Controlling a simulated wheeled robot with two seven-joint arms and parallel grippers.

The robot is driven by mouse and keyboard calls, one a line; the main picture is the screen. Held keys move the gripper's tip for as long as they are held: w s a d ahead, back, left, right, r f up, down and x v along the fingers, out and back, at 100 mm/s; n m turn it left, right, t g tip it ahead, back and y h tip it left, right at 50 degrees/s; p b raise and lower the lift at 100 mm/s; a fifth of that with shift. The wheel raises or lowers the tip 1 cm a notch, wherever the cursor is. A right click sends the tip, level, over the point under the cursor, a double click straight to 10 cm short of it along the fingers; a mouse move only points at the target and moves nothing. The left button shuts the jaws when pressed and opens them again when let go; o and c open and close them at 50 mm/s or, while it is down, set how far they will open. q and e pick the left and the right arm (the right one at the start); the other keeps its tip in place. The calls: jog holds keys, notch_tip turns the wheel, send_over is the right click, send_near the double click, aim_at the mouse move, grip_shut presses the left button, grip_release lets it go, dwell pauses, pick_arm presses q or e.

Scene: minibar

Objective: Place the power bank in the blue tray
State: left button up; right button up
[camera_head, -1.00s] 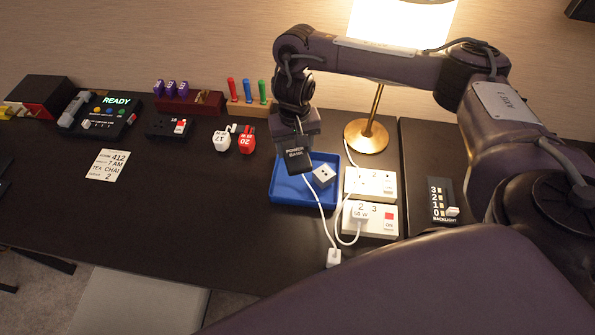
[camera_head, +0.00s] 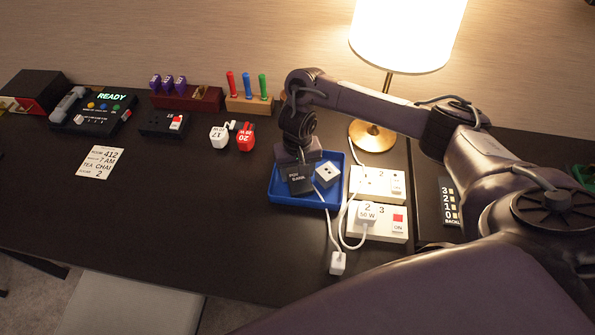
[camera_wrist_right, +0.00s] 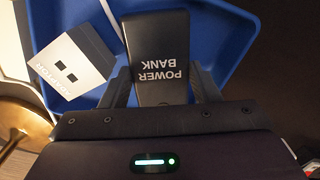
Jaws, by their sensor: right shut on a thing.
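The black power bank (camera_head: 300,182), lettered POWER BANK, is held in my right gripper (camera_head: 298,166) over the blue tray (camera_head: 283,197). In the right wrist view the power bank (camera_wrist_right: 157,60) stands between the two fingers of my right gripper (camera_wrist_right: 160,88), with the blue tray (camera_wrist_right: 222,35) behind it. I cannot tell whether the power bank touches the tray floor. A white cube adapter (camera_head: 327,174) sits in the tray to the right of the power bank; it also shows in the right wrist view (camera_wrist_right: 72,65). My left gripper is not in view.
Two white socket strips (camera_head: 376,184) with cables stand right of the tray. A lamp (camera_head: 371,135) stands behind. A white plug (camera_head: 338,262) lies near the front edge.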

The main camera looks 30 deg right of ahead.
jog(key=o, duration=0.9)
jog(key=shift+f, duration=0.15)
jog(key=shift+r, duration=0.2)
notch_tip(320, 180, up, 12)
jog(key=p, duration=0.6)
jog(key=shift+s, duration=0.1)
